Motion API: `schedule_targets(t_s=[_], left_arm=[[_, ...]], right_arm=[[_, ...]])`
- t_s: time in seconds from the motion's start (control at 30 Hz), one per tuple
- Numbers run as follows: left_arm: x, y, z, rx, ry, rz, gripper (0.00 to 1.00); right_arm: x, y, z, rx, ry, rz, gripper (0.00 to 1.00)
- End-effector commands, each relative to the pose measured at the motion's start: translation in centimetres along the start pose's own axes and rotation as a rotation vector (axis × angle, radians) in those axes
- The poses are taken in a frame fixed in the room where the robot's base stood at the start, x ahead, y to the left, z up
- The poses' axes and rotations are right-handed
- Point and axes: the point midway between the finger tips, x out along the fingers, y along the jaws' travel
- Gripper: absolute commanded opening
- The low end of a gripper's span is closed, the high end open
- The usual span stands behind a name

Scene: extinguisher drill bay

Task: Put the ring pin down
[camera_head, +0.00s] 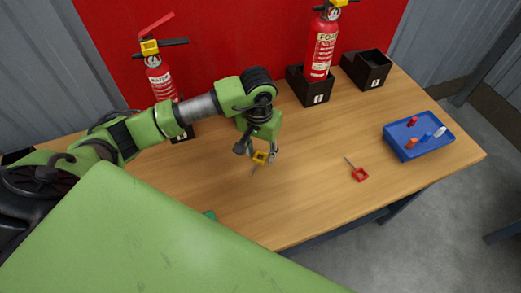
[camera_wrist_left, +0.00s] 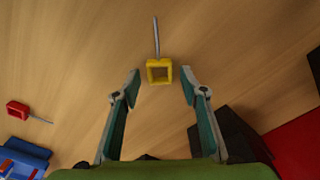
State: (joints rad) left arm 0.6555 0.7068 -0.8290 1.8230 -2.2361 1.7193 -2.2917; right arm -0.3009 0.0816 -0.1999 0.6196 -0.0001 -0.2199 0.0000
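The yellow ring pin (camera_head: 259,157) has a square ring and a thin grey rod. In the left wrist view the pin (camera_wrist_left: 159,60) shows just ahead of the fingertips, rod pointing away. My left gripper (camera_head: 265,156) is above the table's middle. Its fingers (camera_wrist_left: 160,78) are apart, with a gap on each side of the yellow ring. The pin looks to be at or very near the table top; I cannot tell whether it touches. My right gripper is not in view.
A red ring pin (camera_head: 360,174) lies on the wooden table (camera_head: 310,205). A blue tray (camera_head: 396,150) holds small parts at right. Two red extinguishers (camera_head: 321,46) (camera_head: 161,80) and an empty black holder (camera_head: 367,70) stand at the back. A small green thing (camera_head: 209,215) is mostly hidden.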

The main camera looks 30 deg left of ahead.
Motion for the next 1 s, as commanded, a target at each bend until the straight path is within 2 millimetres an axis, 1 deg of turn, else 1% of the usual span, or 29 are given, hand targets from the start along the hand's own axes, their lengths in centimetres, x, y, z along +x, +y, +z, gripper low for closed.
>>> schedule_targets(t_s=[0.03, 0.07, 0.17, 0.4, 0.5, 0.6, 0.77, 1.0], left_arm=[[-0.5, 0.0, 0.0, 0.0, 0.0, 0.001, 0.39], [-0.8, 0.0, -0.2, 0.0, 0.004, 0.001, 0.39], [-2.6, 0.0, -0.2, 0.001, 0.007, 0.0, 0.39], [-8.0, 0.0, -0.2, 0.001, 0.006, 0.0, 0.39], [-9.8, 0.0, -0.2, 0.001, 0.006, 0.0, 0.39], [-11.1, 0.0, -0.1, 0.0, 0.003, 0.001, 0.39], [-12.1, 0.0, -0.1, 0.0, 0.001, 0.0, 0.39], [-12.2, 0.0, 0.0, 0.0, 0.0, 0.0, 0.39]], right_arm=[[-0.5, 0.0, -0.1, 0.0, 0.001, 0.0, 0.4], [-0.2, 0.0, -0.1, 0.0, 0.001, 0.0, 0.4], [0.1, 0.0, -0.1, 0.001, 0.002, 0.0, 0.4], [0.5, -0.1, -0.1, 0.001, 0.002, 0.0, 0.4], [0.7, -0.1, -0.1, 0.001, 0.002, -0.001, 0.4], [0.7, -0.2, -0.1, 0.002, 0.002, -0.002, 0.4], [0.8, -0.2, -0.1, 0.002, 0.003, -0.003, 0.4], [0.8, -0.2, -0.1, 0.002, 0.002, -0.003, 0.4]])
